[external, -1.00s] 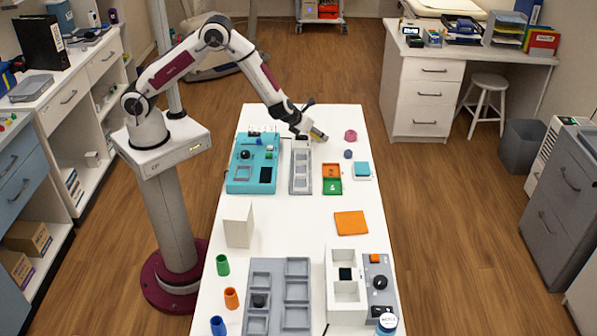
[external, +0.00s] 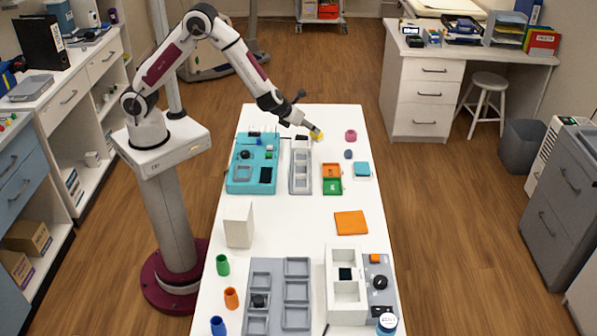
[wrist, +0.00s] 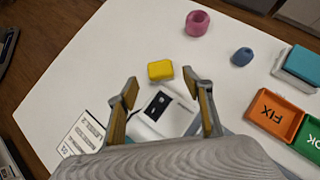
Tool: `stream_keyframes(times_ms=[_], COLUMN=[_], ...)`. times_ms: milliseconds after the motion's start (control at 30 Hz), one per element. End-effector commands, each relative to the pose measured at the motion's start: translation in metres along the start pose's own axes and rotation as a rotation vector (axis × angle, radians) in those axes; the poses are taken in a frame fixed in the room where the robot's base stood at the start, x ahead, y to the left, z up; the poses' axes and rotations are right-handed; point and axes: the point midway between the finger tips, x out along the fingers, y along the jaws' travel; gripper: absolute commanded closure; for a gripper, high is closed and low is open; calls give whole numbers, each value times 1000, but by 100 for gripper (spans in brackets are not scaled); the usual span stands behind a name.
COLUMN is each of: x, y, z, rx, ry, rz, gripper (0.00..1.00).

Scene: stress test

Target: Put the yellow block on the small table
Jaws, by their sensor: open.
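The yellow block (wrist: 161,70) lies on the white table top (wrist: 95,75), just beyond my fingertips in the wrist view. In the external view the yellow block (external: 317,135) shows at the far part of the white table, partly behind my gripper (external: 313,129). My gripper (wrist: 160,82) is open, with its two tan-padded fingers apart and nothing between them at the tips. I cannot tell which thing is the small table; a white stool (external: 488,82) stands on the floor at the right.
A white device (wrist: 165,112) shows below and between my fingers. A pink ring (wrist: 198,23), a blue piece (wrist: 242,57) and an orange FIX tray (wrist: 273,114) lie to the right. A teal panel (external: 237,183) and grey tray (external: 300,180) are near. The table's middle has free room.

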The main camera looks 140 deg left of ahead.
Motion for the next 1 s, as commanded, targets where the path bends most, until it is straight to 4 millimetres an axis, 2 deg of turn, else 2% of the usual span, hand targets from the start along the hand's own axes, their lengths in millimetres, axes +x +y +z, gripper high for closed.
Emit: stream_keyframes(times_ms=[200, 400, 1000], x=[-26, -42, -48], y=[0, 0, 0], z=[0, 0, 0], rx=[0, -1, 0], ry=[-1, -1, 0], rz=[-2, 0, 1], gripper=[49, 49, 49])
